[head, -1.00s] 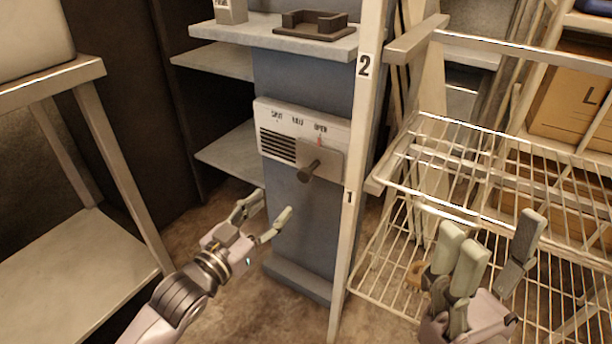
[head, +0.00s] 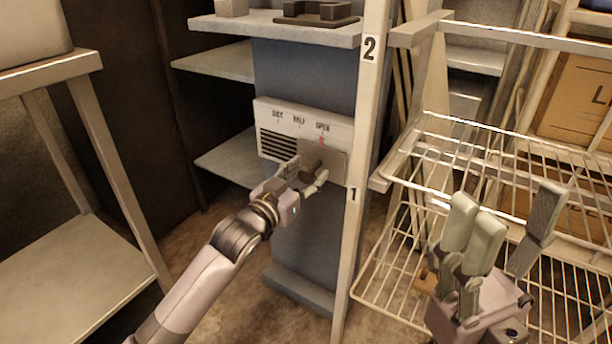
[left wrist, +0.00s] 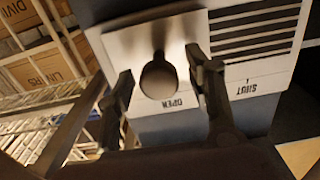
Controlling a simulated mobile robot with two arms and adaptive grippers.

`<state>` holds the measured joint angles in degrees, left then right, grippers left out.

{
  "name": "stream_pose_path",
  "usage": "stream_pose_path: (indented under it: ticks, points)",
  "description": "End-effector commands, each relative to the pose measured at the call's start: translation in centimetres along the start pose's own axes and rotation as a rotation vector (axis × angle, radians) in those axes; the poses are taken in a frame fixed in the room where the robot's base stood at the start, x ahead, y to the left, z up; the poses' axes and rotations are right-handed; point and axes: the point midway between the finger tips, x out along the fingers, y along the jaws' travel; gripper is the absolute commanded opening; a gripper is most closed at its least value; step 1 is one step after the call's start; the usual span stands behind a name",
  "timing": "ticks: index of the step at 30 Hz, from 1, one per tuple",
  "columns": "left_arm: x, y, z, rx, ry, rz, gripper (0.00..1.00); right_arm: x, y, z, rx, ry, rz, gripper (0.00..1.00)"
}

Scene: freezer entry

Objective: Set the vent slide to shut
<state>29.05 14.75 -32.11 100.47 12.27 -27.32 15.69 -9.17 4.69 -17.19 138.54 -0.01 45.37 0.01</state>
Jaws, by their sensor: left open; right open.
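The white vent panel (head: 277,115) is on the blue-grey column, with dark slots at its left and the labels SHUT, HALF and OPEN along its top. The slide plate (head: 335,163) sits at the right, under OPEN, with a red mark by that label. Its knob (left wrist: 158,78) stands out between the two fingers of my left gripper (left wrist: 163,85) in the left wrist view. The fingers are apart, with a visible gap on each side of the knob. In the head view my left gripper (head: 306,180) partly covers the knob. My right gripper (head: 500,225) is open and empty at the lower right.
Wire shelves (head: 480,150) lie behind and around my right gripper. A grey shelf (head: 290,31) juts out above the panel. A metal table (head: 75,262) stands at left.

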Motion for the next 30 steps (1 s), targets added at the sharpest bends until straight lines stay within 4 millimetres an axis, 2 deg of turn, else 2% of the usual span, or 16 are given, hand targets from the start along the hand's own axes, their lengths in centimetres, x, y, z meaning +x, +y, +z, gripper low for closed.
stream_pose_path:
  ticks: [2, 5, 24, 30]
  points:
    - [-0.02, 0.01, 0.01, 0.000, 0.000, 0.000, 0.49, 0.02, 0.00, -0.01, 0.000, 0.000, 0.000, 0.54]
    - [-0.03, 0.01, 0.02, 0.000, 0.000, 0.000, 0.43, 0.02, 0.00, -0.01, 0.000, 0.000, 0.000, 0.54]
    - [-0.05, 0.00, 0.05, -0.001, 0.000, 0.000, 0.00, 0.00, -0.01, -0.02, 0.001, 0.001, 0.001, 0.54]
    - [-0.05, 0.00, 0.06, -0.001, -0.001, 0.000, 0.00, 0.00, 0.00, -0.01, 0.000, 0.000, 0.001, 0.54]
